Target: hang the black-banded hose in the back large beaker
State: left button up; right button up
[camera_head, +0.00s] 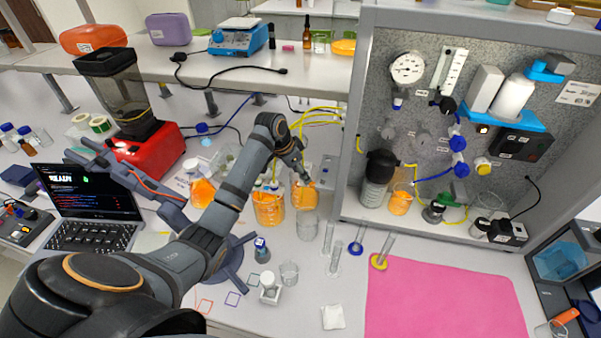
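Two beakers of orange liquid stand mid-bench, a front one (268,212) and one farther back to its right (305,199). The back one seems to be the back large beaker. Several thin yellow hoses (322,112) loop above and behind them; I cannot make out a black band on any. My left arm reaches over the bench, and its gripper (304,180) points down at the back beaker's rim. The fingers are small and dark against the beaker, so whether they hold a hose is unclear. My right gripper is out of view.
A clear beaker (307,226) stands close in front of the back beaker. The rig's grey panel (420,110) rises at right. A laptop (88,205) sits left.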

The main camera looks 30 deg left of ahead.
pick_arm(q)
jog(key=v, duration=1.1)
jog(key=shift+r, duration=0.25)
jog(key=shift+s, duration=0.1)
